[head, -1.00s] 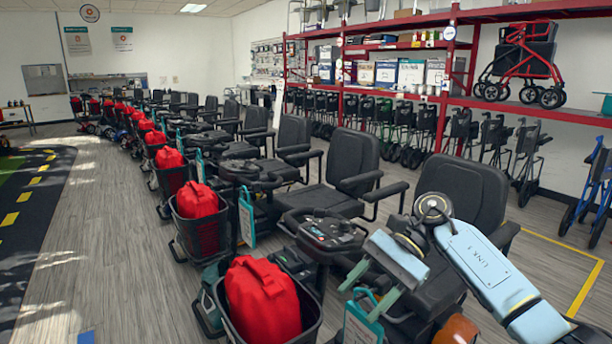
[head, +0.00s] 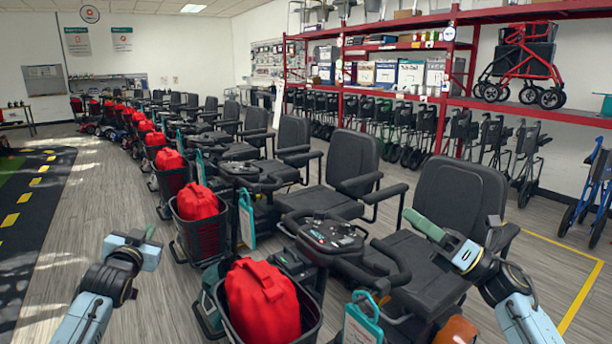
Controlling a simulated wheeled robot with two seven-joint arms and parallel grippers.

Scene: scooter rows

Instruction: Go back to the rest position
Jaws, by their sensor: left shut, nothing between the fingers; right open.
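My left gripper (head: 149,236) is in the lower left of the head view, over the bare floor left of the scooter row. It is shut with nothing in it. My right gripper (head: 416,222) is in the lower right, in front of the nearest scooter's black seat (head: 452,198). It is open and empty; one greenish finger points up and left, and the other finger is hard to make out. Both grippers appear apart from the scooters.
A long row of scooters runs from the near middle to the far left, with red bags (head: 262,300) in their front baskets. Red shelving (head: 446,96) and folded walkers stand behind. Grey floor (head: 110,212) is clear on the left, beside a dark marked mat (head: 32,215).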

